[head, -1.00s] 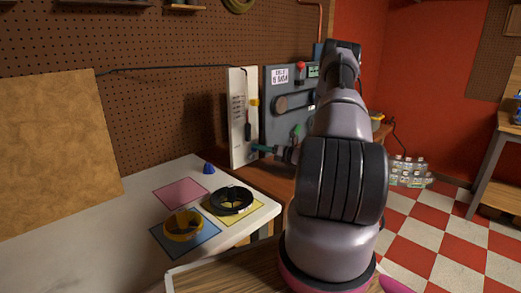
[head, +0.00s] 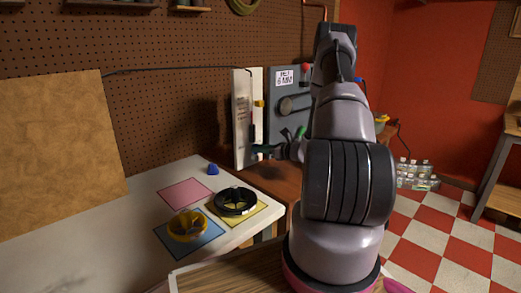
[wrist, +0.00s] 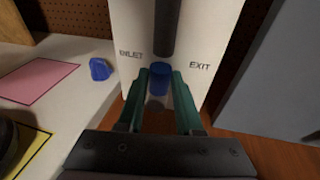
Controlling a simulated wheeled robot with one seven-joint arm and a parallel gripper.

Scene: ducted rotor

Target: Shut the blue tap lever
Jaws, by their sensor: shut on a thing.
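The blue tap lever (wrist: 158,80) is between the green fingers of my gripper (wrist: 159,92) in the wrist view. The fingers are shut on it, in front of a white panel (wrist: 200,25) printed with INLET and EXIT. A dark pipe (wrist: 164,28) runs down the panel just above the lever. In the head view my gripper (head: 264,149) reaches the lower part of the white panel (head: 241,125). The lever cannot be made out there, and its lower part is hidden between the fingers.
A blue knob-like piece (head: 213,169) stands on the white table near its back corner. A black ducted rotor (head: 236,202) and a yellow ring (head: 187,226) rest on coloured squares. A grey panel (head: 288,122) with fittings stands right of the white panel.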

